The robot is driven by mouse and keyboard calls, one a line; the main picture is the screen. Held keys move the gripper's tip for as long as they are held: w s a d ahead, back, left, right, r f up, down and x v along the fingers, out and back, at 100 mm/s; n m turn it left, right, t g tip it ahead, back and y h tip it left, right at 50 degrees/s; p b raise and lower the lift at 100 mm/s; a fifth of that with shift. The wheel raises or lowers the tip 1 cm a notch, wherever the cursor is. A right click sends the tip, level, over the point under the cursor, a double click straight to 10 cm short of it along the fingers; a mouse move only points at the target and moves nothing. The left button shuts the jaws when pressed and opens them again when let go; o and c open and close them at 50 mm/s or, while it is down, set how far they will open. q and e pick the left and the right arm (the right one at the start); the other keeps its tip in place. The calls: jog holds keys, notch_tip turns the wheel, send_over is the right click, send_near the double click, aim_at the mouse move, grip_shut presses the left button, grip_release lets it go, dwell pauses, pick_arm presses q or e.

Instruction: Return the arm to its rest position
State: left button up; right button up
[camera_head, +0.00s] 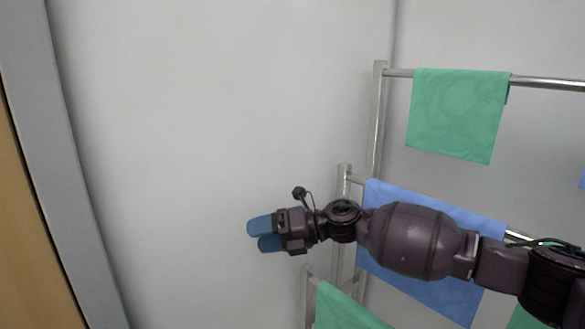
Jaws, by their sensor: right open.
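My right gripper (261,234) is near the middle of the head view, at the end of my dark purple arm, which comes in from the right edge. Its two blue fingers point left, slightly apart, with nothing visible between them. It is in front of the bare white wall. My forearm passes in front of a metal towel rack and hides part of a blue towel (440,297). My left gripper is not in view.
The metal rack (377,125) stands at the right. A green towel (457,112) hangs from its top rail, and another green towel (342,312) hangs low in front. A grey frame edge (50,150) and a wooden panel (25,240) are at the left. The wall (220,100) between is clear.

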jog(key=s+d+f+m+t+h, duration=0.75)
jog(key=d+m, duration=0.25)
jog(key=m, duration=0.7)
jog(key=s+d+f+m+t+h, duration=0.6)
jog(key=d+f+m, duration=0.35)
jog(key=m, duration=0.75)
jog(key=s+d+f+m+g+h, duration=0.1)
jog(key=s+d+f+m+g, duration=0.15)
jog(key=s+d, duration=0.4)
jog(key=s+d+f+m+g+h, duration=0.1)
jog(key=s+d+f+m+g, duration=0.2)
jog(key=s, duration=0.6)
jog(key=s+d+f+m+g+h, duration=0.1)
jog(key=s+d+f+m+g, duration=0.1)
jog(key=s+d+g, duration=0.45)
jog(key=w+a+f+t, duration=0.2)
jog(key=w+f+t, duration=0.3)
jog(key=f+t, duration=0.5)
jog(key=shift+w+y, duration=0.35)
jog(key=shift+w, duration=0.05)
jog(key=shift+f+n, duration=0.1)
jog(key=shift+n, duration=0.15)
